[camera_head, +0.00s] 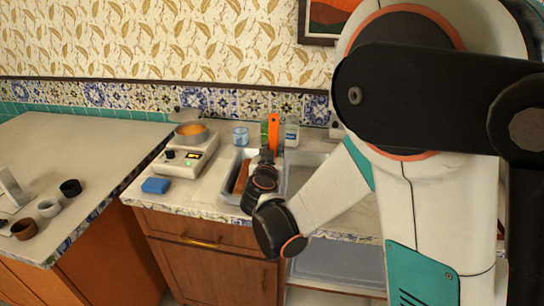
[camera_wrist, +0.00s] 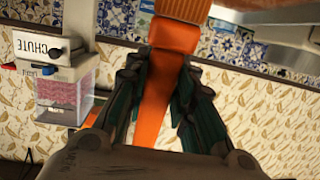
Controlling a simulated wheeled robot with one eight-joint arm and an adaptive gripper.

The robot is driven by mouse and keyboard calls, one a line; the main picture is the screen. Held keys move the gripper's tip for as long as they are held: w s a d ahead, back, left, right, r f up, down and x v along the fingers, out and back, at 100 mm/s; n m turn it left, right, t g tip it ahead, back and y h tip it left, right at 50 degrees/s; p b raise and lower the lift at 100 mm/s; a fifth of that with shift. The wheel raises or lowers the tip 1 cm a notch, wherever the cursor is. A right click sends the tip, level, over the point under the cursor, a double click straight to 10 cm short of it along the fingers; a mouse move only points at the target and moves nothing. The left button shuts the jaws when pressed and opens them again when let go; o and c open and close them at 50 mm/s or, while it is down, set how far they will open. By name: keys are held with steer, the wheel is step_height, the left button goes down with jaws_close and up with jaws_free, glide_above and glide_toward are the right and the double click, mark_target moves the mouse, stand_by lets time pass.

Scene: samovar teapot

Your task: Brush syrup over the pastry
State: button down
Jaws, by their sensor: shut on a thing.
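My gripper (camera_head: 268,152) is above the sink area of the counter. It is shut on an orange-handled tool, likely the brush (camera_head: 274,133), which stands up from the fingers. In the wrist view the orange brush handle (camera_wrist: 153,112) runs between the two dark fingers (camera_wrist: 158,95), with a wider orange part beyond them. Its bristles cannot be made out. A small pan with amber contents, perhaps the syrup (camera_head: 191,130), sits on a white hot plate (camera_head: 187,155) to the left. A brown-orange strip (camera_head: 241,177) shows in a metal basin left of my gripper; I cannot tell whether it is pastry.
A glass (camera_head: 240,136) and a clear bottle (camera_head: 291,131) stand near the wall. Several cups (camera_head: 70,188) are on the left counter. A box marked CHUTE (camera_wrist: 45,45) shows in the wrist view.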

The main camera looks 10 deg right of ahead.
steer(key=r+x, duration=0.2)
steer(key=x, duration=1)
steer(key=shift+w+r, duration=0.2)
steer(key=shift+w, duration=0.2)
stand_by(0.5)
step_height(320, 180, up, 7)
steer(key=p, duration=0.4)
stand_by(0.3)
stand_by(0.6)
